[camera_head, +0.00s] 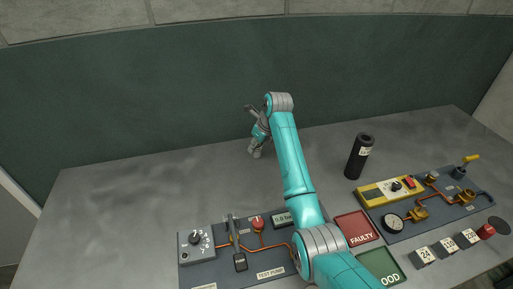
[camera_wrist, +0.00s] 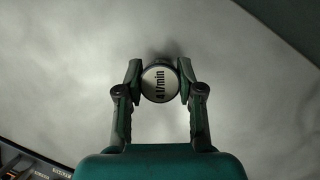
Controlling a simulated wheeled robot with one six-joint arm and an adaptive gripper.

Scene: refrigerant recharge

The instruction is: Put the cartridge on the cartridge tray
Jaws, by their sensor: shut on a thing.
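My gripper (camera_wrist: 161,84) is shut on a small round piece (camera_wrist: 160,92) with a pale top marked "4 l/min", which I take to be the cartridge. One finger presses on each side of it. In the head view my gripper (camera_head: 256,152) points down over the far middle of the grey table. The piece is too small there to make out, and I cannot tell whether it touches the table. No tray labelled for cartridges can be read. A red square marked "FAULTY" (camera_head: 358,228) and a partly hidden green square (camera_head: 382,265) lie at the front, right of my arm.
A black cylinder (camera_head: 359,158) stands right of my arm. A panel with a gauge (camera_head: 393,223) and copper pipes lies at the right, with numbered blocks (camera_head: 446,247) in front. A test pump panel (camera_head: 215,272) lies at the front. The table's left side is clear.

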